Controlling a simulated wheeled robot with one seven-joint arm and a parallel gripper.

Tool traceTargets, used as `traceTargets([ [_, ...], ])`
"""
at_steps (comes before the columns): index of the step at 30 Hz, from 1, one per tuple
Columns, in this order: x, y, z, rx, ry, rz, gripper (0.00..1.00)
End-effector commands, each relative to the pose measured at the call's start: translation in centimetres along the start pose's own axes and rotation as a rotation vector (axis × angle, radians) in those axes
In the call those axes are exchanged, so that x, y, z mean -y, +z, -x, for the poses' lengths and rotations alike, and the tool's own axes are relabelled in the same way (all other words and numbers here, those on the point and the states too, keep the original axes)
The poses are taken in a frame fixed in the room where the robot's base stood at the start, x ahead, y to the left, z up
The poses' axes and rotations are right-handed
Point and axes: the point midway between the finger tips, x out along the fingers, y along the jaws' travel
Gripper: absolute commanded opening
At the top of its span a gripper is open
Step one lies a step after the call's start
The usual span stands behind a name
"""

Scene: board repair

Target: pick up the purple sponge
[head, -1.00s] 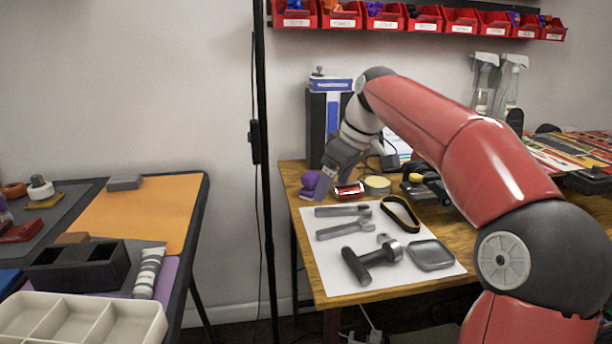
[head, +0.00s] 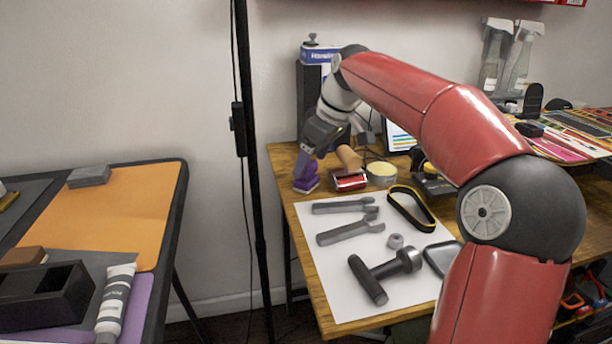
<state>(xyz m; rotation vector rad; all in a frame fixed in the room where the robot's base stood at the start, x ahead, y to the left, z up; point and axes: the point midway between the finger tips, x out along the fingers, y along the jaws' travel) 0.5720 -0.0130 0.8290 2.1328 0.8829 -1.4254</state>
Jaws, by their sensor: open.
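The purple sponge (head: 308,185) is at the back left corner of the wooden workbench, left of a red and silver roll-like item. It is small in the head view and partly covered by my gripper. My gripper (head: 303,166) points down at the sponge from above, its fingers overlapping it in the picture. The jaws are open. I cannot tell whether the fingers touch the sponge or stand around it.
The red and silver item (head: 349,180) and a round tin (head: 382,174) stand close by on the right. A white sheet (head: 335,275) with wrenches and a hammer (head: 385,272) lies in front. A dark pole (head: 252,200) stands left of the bench.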

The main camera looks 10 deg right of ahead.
Motion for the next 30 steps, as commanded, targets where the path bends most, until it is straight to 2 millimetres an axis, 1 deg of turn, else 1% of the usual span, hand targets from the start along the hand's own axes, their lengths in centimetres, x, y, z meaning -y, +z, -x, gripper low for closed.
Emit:
traceTargets([
  [3,0.3,-0.3,-1.9,0.001,-0.005,0.002,0.76],
  [6,0.4,-0.4,-3.4,0.001,-0.003,0.001,0.76],
  [9,0.4,-0.4,-4.3,0.0,-0.003,0.001,0.76],
  [17,0.4,-0.4,-4.5,-0.001,0.0,0.0,0.76],
  [20,0.4,-0.4,-4.5,0.0,0.0,0.0,0.65],
  [27,0.4,-0.4,-4.5,0.0,0.0,0.0,0.33],
  [29,0.4,-0.4,-4.5,0.0,0.0,0.0,0.25],
  [30,0.4,-0.4,-4.5,0.0,0.0,0.0,0.25],
])
